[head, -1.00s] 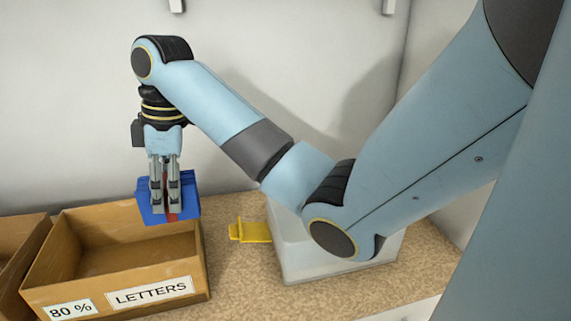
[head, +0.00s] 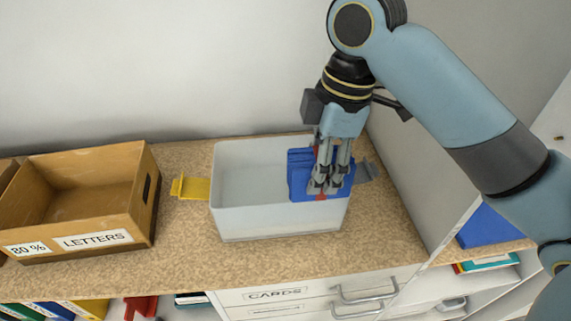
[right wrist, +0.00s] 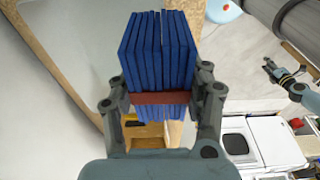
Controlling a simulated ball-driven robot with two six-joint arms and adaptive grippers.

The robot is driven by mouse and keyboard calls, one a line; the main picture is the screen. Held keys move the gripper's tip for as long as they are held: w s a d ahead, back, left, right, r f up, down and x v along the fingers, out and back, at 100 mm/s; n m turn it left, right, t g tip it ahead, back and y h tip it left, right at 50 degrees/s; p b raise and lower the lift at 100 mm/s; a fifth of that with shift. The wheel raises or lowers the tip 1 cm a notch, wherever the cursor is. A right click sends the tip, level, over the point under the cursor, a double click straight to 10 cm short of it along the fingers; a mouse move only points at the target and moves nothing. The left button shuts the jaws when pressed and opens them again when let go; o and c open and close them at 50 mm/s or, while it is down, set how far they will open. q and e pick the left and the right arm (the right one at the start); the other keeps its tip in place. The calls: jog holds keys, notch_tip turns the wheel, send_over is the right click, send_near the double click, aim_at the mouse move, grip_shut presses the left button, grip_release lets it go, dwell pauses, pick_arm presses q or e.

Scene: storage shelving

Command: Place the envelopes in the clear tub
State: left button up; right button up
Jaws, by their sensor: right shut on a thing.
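My right gripper (head: 329,187) is shut on the envelopes (head: 301,175), a blue stack with a red band around it. In the right wrist view the fingers press the stack (right wrist: 158,50) from both sides across the band. In the head view the stack is over the right part of the clear tub (head: 270,222); whether it dips below the rim I cannot tell. The tub stands on the shelf top, with a yellow handle at left and a grey one at right. My left gripper (right wrist: 272,71) shows small in the right wrist view, its opening unclear.
A cardboard box labelled LETTERS (head: 140,217) stands left of the tub, with bare countertop (head: 180,235) between them. A grey upright panel (head: 435,190) rises close on the tub's right. Drawers (head: 310,297) lie below the front edge.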

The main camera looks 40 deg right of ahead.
jog(key=w+f, duration=0.2)
jog(key=w, duration=0.1)
jog(key=w+f, duration=0.2)
jog(key=w, duration=0.1)
jog(key=w+f+p, duration=0.1)
jog(key=w+f, duration=0.1)
jog(key=w, duration=0.2)
jog(key=shift+a, duration=0.4)
notch_tip(320, 180, down, 3)
jog(key=shift+w+f+p, duration=0.1)
jog(key=shift+p, duration=0.3)
jog(key=shift+f, duration=0.5)
jog(key=shift+f, duration=0.1)
jog(key=o, duration=1.3)
jog(key=shift+c, duration=0.2)
